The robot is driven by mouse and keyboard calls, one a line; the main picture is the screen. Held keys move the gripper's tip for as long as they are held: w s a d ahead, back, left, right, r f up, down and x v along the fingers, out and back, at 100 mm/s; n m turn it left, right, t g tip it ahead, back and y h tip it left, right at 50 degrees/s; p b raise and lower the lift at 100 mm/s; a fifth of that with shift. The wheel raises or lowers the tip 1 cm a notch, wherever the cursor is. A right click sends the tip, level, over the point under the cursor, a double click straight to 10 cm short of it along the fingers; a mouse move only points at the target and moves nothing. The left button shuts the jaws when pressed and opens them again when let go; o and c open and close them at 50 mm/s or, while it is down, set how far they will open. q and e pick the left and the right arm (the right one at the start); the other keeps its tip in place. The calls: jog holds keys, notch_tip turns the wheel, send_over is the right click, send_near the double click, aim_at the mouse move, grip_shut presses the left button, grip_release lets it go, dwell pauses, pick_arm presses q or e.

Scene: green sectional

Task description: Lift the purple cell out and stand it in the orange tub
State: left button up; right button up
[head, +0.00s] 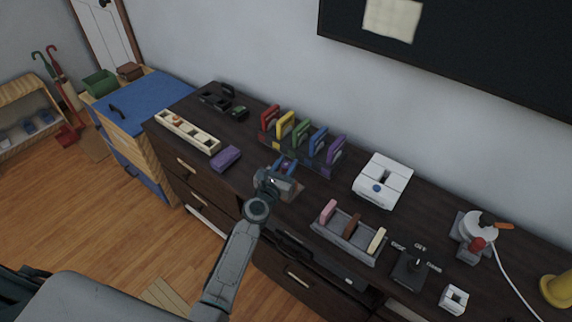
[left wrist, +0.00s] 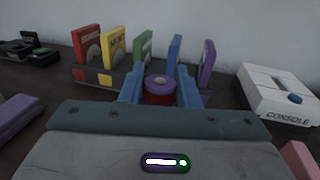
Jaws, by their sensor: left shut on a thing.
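My left gripper (head: 284,166) reaches over the middle of the dark dresser top. In the left wrist view its two blue fingers (left wrist: 160,92) are closed on the sides of a short round piece with a purple top, which I take as the purple cell (left wrist: 160,80). A dark red band shows just below the purple top. A brownish base (head: 293,187) shows partly under the gripper in the head view; whether the cell still touches it is hidden. I cannot make out an orange tub for certain. My right gripper is not in view.
Behind the gripper stands a rack of coloured cartridges (head: 303,137). A purple block (head: 226,158) and a cream tray (head: 187,132) lie left. A white console (head: 383,180), a grey holder with upright pieces (head: 348,235) and a switch box (head: 410,268) stand right.

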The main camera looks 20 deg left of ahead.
pick_arm(q)
jog(key=shift+f+b, duration=0.5)
jog(key=shift+f, duration=0.25)
jog(key=shift+f+b, duration=0.95)
jog(key=shift+b, duration=0.05)
jog(key=shift+f+b, duration=0.7)
jog(key=shift+f, duration=0.1)
jog(key=shift+f+b, duration=1)
jog(key=o, duration=1.1)
jog(key=shift+s, duration=0.1)
